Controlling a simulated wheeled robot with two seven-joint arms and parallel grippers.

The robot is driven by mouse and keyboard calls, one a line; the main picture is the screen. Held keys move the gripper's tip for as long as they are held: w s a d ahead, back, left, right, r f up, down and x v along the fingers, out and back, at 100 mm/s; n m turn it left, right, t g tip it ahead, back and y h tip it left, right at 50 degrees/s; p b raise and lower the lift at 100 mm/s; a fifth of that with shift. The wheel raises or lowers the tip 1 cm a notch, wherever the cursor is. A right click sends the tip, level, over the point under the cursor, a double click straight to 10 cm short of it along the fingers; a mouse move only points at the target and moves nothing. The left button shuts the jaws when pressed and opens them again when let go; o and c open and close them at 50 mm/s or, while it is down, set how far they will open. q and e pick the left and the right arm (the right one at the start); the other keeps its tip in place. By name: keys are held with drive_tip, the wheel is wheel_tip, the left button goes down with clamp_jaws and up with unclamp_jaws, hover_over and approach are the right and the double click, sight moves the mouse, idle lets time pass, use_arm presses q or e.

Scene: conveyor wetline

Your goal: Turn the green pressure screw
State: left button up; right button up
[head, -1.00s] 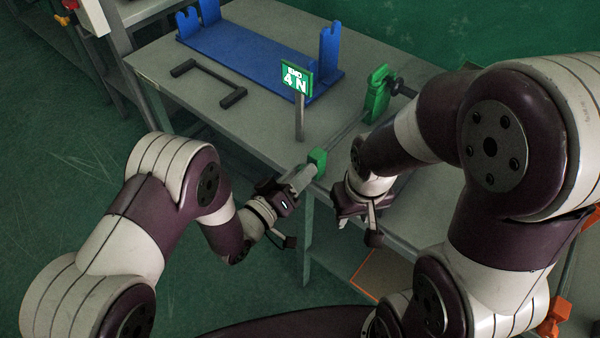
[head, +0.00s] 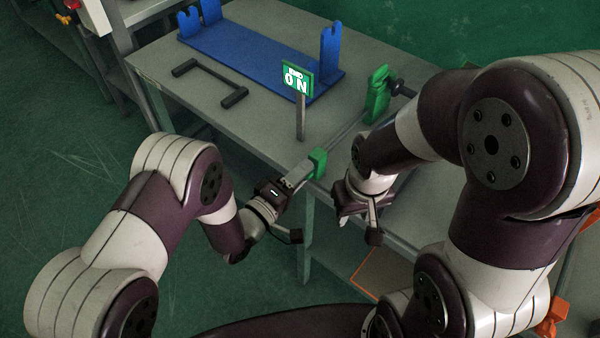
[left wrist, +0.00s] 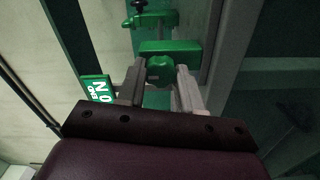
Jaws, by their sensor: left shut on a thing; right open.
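The green pressure screw (left wrist: 160,71) shows as a round ribbed knob in the left wrist view, in front of a green block (left wrist: 170,47). My left gripper (left wrist: 160,80) is shut on it, one finger on each side; its fingers hide part of the knob. In the head view my left gripper (head: 298,177) meets the green block at the table's front edge, and I cannot make out the screw there. A small green display (head: 297,79) on a post reads "END 0 N". My right gripper (head: 352,207) is open and empty, right of the block near the edge.
A metal bar runs from the block to a second green clamp piece (head: 377,92) with a black knob. A blue cradle (head: 255,60) and a black handle frame (head: 208,84) are on the grey table (head: 160,65). An orange-edged shelf lies below.

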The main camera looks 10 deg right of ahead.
idle(0.4)
use_arm(q)
drive_tip(key=o, duration=1)
drive_tip(key=shift+o, duration=0.2)
drive_tip(key=v, duration=1.2)
drive_tip(key=shift+s+a+b, duration=0.3)
drive_tip(key=shift+b, duration=0.15)
